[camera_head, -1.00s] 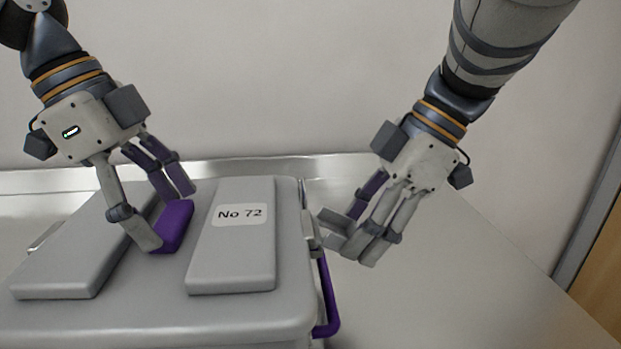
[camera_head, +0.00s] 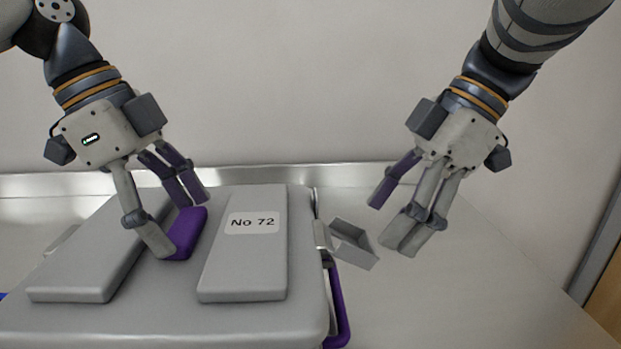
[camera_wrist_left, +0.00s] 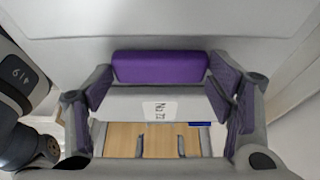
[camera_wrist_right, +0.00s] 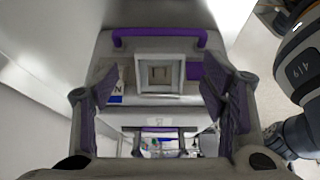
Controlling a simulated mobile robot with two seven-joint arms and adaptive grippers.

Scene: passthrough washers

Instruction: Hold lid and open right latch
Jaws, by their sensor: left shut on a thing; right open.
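The grey lid (camera_head: 150,315) of the box has two raised pads and a label "No 72" (camera_head: 252,222). A purple lid handle (camera_head: 188,235) stands between the pads. My left gripper (camera_head: 178,222) is shut on this handle, which also shows in the left wrist view (camera_wrist_left: 160,67). The right latch (camera_head: 352,243) is a grey flap on the box's right side, sticking outward from the side. My right gripper (camera_head: 390,220) is open and empty, to the right of the latch and apart from it. In the right wrist view the latch (camera_wrist_right: 160,75) lies between the fingers' sides, beyond the tips.
A purple side handle (camera_head: 338,305) hangs on the box's right side below the latch. The metal counter (camera_head: 450,290) is clear to the right. A wall with a metal ledge (camera_head: 370,170) is behind.

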